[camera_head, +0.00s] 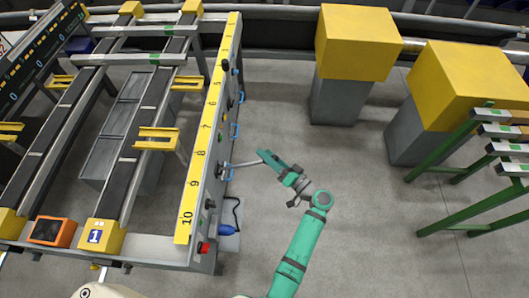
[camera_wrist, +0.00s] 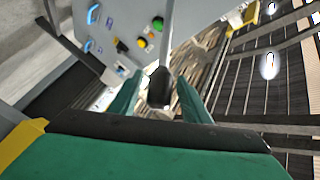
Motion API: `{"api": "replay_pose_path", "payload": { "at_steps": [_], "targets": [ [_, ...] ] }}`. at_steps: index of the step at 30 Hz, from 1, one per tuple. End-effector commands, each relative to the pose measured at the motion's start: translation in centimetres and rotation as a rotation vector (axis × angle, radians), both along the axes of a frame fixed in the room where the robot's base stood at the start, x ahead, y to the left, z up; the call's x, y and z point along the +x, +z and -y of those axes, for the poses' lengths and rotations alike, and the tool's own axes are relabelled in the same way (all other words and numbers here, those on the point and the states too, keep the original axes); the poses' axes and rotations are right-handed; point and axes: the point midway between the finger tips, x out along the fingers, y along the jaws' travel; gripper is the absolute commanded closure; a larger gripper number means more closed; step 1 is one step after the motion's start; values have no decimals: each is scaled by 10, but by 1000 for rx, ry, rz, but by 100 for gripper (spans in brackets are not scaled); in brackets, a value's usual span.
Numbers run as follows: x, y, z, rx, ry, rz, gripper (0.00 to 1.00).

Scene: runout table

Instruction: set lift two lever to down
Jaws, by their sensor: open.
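My gripper (camera_head: 267,158) is at the right side of the runout table, at the end of a thin grey lever (camera_head: 240,164) that sticks out from the side panel. In the wrist view my gripper (camera_wrist: 160,80) is open, with one teal finger on each side of the black grip of the lever (camera_wrist: 159,88). I cannot tell whether a finger touches it. The lever points out from the panel, towards the wrist camera. No label that names it can be read.
The side panel carries blue handles (camera_head: 235,130) and small knobs; a green button (camera_wrist: 142,43) and a yellow button (camera_wrist: 157,23) show in the wrist view. A numbered yellow strip (camera_head: 197,155) tops it. Yellow-topped blocks (camera_head: 357,42) and green-legged stands stand right. The floor between is clear.

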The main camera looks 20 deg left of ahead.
Motion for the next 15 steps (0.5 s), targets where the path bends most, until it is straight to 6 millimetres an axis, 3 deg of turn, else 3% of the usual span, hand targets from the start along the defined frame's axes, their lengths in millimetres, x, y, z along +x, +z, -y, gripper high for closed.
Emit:
{"api": "replay_pose_path", "payload": {
  "at_steps": [6,15],
  "targets": [
    [7,0,-15,0,1,0,57],
    [8,0,-17,0,1,0,57]
  ]
}}
